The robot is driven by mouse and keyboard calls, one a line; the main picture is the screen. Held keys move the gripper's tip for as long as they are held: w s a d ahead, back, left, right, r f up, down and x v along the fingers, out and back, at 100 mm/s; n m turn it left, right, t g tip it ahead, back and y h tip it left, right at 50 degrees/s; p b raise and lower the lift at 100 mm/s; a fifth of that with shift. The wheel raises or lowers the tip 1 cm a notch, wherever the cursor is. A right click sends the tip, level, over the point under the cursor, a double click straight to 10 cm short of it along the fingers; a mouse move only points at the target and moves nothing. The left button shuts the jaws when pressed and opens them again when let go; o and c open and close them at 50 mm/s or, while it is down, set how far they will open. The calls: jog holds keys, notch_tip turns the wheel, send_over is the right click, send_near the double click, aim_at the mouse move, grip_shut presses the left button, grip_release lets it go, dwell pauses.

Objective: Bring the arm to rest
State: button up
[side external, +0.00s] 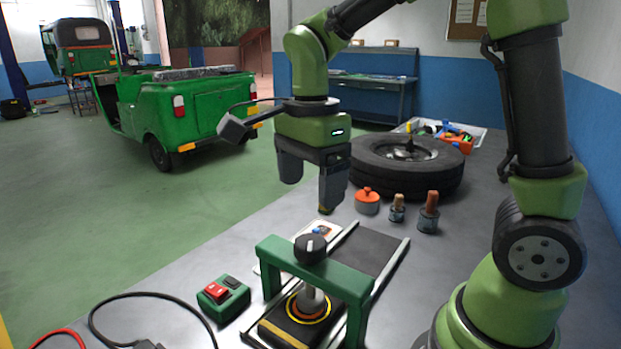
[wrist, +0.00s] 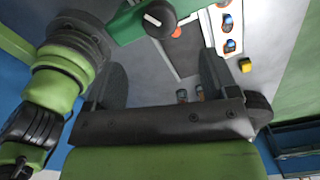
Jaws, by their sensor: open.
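My gripper (side external: 308,196) hangs from my green and black arm, fingers down, in the side external view. Its two dark fingers stand apart, with nothing seen between them. It is above and behind a green gantry frame (side external: 335,277) with a black knob (side external: 310,248). In the wrist view, my gripper (wrist: 163,72) also shows its fingers spread. There the green frame (wrist: 125,24) and the knob (wrist: 159,18) lie beyond the fingertips. No part of the gripper appears to touch anything.
A tyre (side external: 369,181), an orange-lidded pot (side external: 367,206) and two small brown-topped items (side external: 429,212) stand behind and right of the gripper. A green switch box (side external: 223,298) and cables lie at the front. A green rickshaw (side external: 205,118) stands on the open floor at left.

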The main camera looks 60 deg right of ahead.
jog(key=s+a+r+n+t+y, duration=0.1)
jog(key=s+r+n+t, duration=0.2)
jog(key=s+n, duration=0.3)
jog(key=s+r+n+t+y, duration=0.1)
jog(key=s+r+n+t, duration=0.2)
jog(key=n, duration=0.8)
jog(key=s+t, duration=0.1)
jog(key=s, duration=0.1)
jog(key=shift+s+a+r, duration=0.15)
jog(key=shift+s+a, duration=0.2)
